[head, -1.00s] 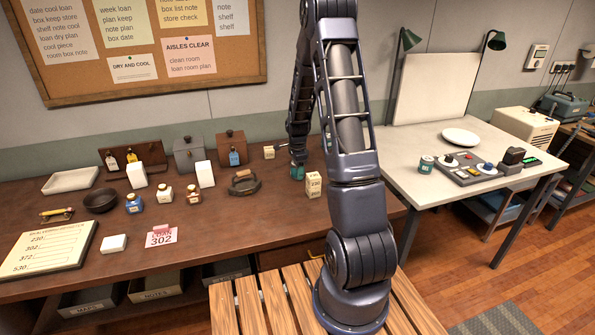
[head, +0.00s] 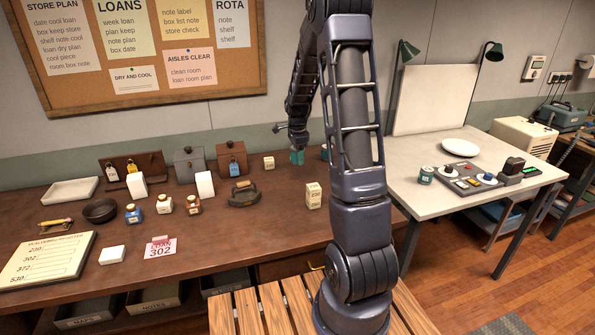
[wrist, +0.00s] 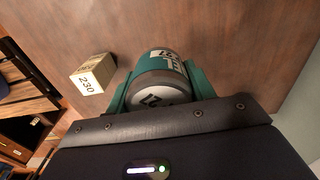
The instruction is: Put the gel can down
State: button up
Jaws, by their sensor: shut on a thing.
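The gel can (wrist: 158,75), teal with a pale end and a white label, is between the two teal fingers of my gripper (wrist: 160,88) in the wrist view. The gripper is shut on it. In the head view my gripper (head: 297,157) is over the back part of the brown desk (head: 235,255), left of the arm's column. The can is hard to tell from the teal fingers there. Whether it touches the desk is unclear.
A cream box (head: 313,196) stands nearer the front; a box marked 230 (wrist: 93,73) shows in the wrist view. A smaller box (head: 269,162) is left of the gripper. Another teal can (head: 426,175) stands on the pale table (head: 412,150). Desk around the cream box is clear.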

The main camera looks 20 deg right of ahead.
notch_tip(320, 180, up, 8)
jog(key=shift+f, duration=0.15)
jog(key=w+d+m, duration=0.3)
jog(key=w+d, duration=0.2)
jog(key=d, duration=0.7)
jog(key=m, duration=0.6)
send_over(387, 166)
jog(key=f, duration=1.9)
jog(key=shift+w+d+f, duration=0.2)
jog(key=shift+f, duration=0.2)
jog(key=shift+f, duration=0.15)
jog(key=o, duration=1)
jog(key=shift+o, duration=0.2)
